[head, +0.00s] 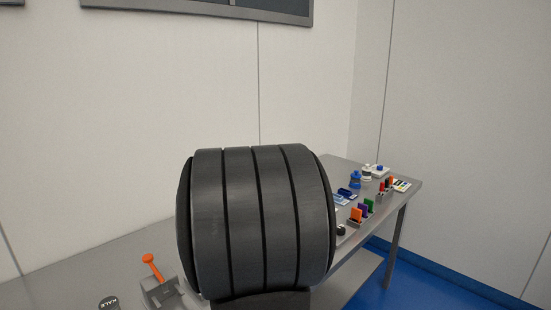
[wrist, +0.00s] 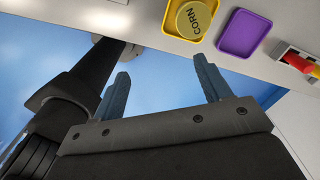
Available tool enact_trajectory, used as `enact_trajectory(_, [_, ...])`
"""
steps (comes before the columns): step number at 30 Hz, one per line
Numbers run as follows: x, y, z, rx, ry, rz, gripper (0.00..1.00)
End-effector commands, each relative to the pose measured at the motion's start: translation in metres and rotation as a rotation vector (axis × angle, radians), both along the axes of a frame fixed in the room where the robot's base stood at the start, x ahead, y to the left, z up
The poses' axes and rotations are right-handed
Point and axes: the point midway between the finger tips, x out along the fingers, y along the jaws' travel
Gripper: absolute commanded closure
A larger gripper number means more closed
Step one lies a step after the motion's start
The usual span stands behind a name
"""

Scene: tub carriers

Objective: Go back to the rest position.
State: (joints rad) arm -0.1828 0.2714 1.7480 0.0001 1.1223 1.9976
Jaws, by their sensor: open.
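My gripper (wrist: 162,90) shows in the wrist view with its two blue-grey fingers wide apart. It is open and nothing is between the fingers. The fingertips point toward the edge of a light work surface (wrist: 150,18), with blue floor behind them. In the head view my gripper cannot be made out; a large dark ribbed part of my own arm fills the middle and hides much of the table.
In the wrist view a yellow tray (wrist: 168,23) holds a round tub marked CORN (wrist: 194,18). A purple tray (wrist: 244,34) beside it is empty.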

Motion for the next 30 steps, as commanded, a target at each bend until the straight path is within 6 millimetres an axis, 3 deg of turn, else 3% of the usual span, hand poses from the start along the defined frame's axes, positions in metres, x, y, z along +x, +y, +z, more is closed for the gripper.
enact_trajectory(9, [-0.021, 0.052, 0.002, 0.0, 0.0, 0.014, 0.3])
enact_trajectory(24, [-0.02, 0.136, -0.049, -0.001, 0.002, 0.014, 0.3])
enact_trajectory(30, [-0.019, 0.159, -0.065, -0.001, 0.002, 0.01, 0.3])
